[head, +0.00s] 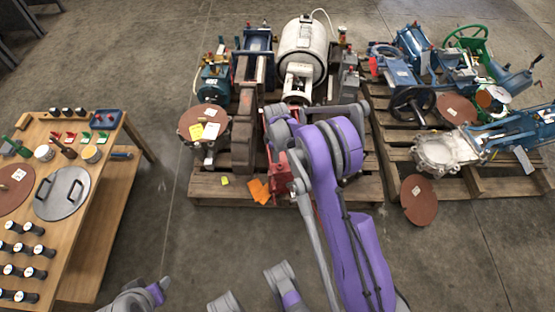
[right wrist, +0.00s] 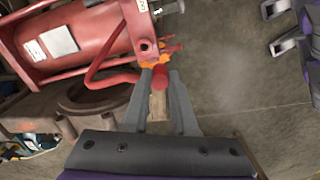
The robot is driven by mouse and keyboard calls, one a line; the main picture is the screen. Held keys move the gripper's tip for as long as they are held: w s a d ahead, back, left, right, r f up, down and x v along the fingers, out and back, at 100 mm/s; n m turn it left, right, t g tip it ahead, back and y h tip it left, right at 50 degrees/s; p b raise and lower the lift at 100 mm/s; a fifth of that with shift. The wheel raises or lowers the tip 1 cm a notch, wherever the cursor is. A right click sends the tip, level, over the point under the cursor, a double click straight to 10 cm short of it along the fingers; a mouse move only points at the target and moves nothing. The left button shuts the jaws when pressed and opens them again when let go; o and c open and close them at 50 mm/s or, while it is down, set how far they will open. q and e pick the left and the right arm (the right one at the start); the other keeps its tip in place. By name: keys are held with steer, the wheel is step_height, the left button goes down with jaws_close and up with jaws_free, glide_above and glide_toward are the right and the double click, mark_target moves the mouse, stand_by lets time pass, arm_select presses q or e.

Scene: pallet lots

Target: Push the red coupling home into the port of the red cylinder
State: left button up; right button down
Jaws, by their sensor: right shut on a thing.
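The red cylinder (right wrist: 88,38) lies at the upper left of the right wrist view, with a pale label on its side and a red frame. In the head view it is mostly hidden behind my purple right arm; some red (head: 281,178) shows at the pallet's front. My right gripper (right wrist: 159,76) is shut on the red coupling (right wrist: 158,80), whose red hose (right wrist: 112,80) loops left. The port (right wrist: 146,46), a dark round hole in the red end block, is just beyond the coupling. I cannot tell whether they touch.
Orange tags hang by the port. The middle pallet (head: 230,187) also carries a white tank (head: 303,48). Another loaded pallet (head: 490,182) stands right. A wooden table (head: 98,190) with parts stands left. Bare floor lies between table and pallet.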

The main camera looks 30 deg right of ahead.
arm_select(q)
steer(key=f+b, duration=0.1)
steer(key=f, duration=0.2)
steer(key=shift+w+f+b, duration=0.2)
steer(key=shift+b, duration=0.15)
arm_select(e)
steer(key=shift+w+d+f+n, duration=0.45)
steer(key=shift+d+f, duration=0.1)
steer(key=shift+d, duration=0.1)
steer(key=shift+w+d+f+n, duration=0.45)
steer(key=shift+d+f, duration=0.1)
steer(key=shift+d, duration=0.05)
arm_select(q)
steer(key=shift+f, duration=0.1)
arm_select(e)
steer(key=shift+f, duration=0.15)
arm_select(q)
steer(key=shift+s+b+x, duration=0.15)
steer(key=shift+b+x, duration=0.6)
steer(key=shift+s+b+x, duration=0.2)
steer(key=shift+b+x, duration=0.55)
arm_select(e)
steer(key=shift+f, duration=2.8)
arm_select(q)
steer(key=shift+f, duration=0.1)
steer(key=shift+f, duration=0.2)
